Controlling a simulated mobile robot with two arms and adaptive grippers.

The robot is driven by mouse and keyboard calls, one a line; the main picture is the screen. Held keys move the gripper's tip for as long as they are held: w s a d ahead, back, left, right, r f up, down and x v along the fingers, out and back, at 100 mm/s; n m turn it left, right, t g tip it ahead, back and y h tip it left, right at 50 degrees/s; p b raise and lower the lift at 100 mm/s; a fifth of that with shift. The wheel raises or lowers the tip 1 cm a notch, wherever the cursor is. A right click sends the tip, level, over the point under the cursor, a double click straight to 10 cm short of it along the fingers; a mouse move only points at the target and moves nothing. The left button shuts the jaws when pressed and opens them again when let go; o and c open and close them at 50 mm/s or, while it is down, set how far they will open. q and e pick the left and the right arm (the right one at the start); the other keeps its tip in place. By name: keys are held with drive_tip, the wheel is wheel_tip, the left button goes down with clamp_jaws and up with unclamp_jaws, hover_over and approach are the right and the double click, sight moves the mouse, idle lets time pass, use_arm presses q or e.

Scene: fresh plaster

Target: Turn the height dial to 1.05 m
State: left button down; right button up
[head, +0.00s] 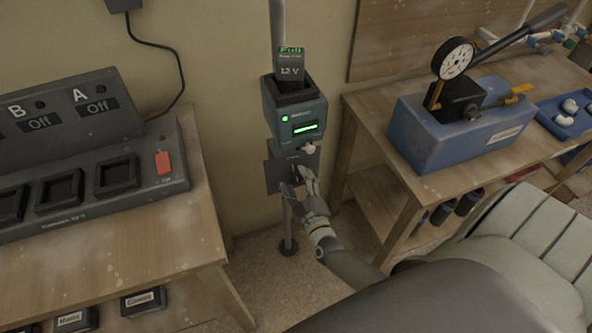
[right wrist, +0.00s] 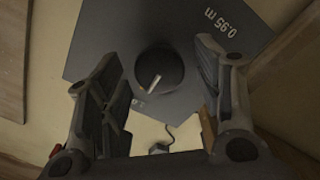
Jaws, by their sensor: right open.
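The height dial (right wrist: 166,66) is a round dark knob with a pale pointer mark, set on a dark grey plate (right wrist: 110,35). White lettering on the plate reads 0.95 m; a smaller marking near the knob is not legible. In the head view the plate (head: 273,177) is on the stand below the battery unit, and my gripper partly covers it. My right gripper (head: 297,184) is open at the plate. In the right wrist view its fingers (right wrist: 158,82) are either side of the knob with gaps; I cannot tell how near they are in depth. My left gripper is not in view.
The battery unit (head: 294,118) with a lit green display is above the plate. A bench with a charger (head: 100,205) stands left. A wooden bench (head: 372,108) with a blue gauge device (head: 432,140) stands right. A slatted pale surface (head: 535,235) is at lower right.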

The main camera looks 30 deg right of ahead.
drive_tip(key=shift+w+d, duration=0.1)
drive_tip(key=shift+w, duration=0.4)
drive_tip(key=c, duration=1)
